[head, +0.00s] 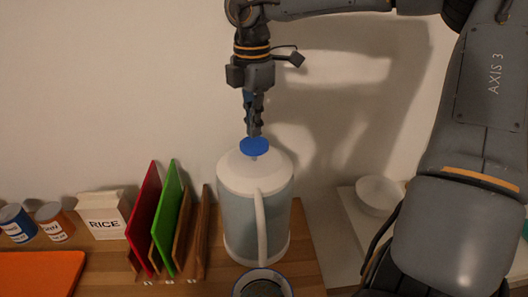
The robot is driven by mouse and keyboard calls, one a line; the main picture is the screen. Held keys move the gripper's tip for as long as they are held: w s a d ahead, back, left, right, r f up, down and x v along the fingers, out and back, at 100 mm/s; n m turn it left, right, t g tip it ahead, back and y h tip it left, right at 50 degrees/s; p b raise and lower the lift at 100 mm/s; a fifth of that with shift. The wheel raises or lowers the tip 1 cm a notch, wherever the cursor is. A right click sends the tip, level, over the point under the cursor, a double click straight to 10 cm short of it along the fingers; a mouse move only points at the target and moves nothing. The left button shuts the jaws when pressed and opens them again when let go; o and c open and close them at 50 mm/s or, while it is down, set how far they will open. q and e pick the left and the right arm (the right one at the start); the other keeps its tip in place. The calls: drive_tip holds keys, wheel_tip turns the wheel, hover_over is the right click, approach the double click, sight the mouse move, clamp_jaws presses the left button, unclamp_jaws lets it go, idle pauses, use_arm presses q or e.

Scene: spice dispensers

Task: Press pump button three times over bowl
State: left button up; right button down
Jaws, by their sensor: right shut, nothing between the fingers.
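A white pump dispenser (240,213) with a pale translucent body and a white handle stands upright on the wooden counter. Its round blue pump button (254,147) is on top of the white lid. My right gripper (254,133) is shut and points straight down, with its tips at or just above the blue button; I cannot tell whether they touch. A dark bowl (263,285) with a blue rim sits in front of the dispenser, cut off by the bottom edge. My left gripper is not in view.
A rack of red (146,215) and green boards (168,220) stands left of the dispenser. A rice box (103,214), two cans (54,222) and an orange board (40,274) are farther left. A white bowl (378,195) stands at right. The wall is close behind.

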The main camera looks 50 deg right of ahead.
sight(254, 142)
drive_tip(key=shift+f, duration=0.15)
drive_tip(key=shift+f+b, duration=1.95)
drive_tip(key=shift+r, duration=0.15)
drive_tip(key=shift+r+p, duration=1.2)
drive_tip(key=shift+r, duration=0.75)
wheel_tip(254, 142, up, 6)
drive_tip(key=p, duration=0.3)
drive_tip(key=shift+p, duration=0.4)
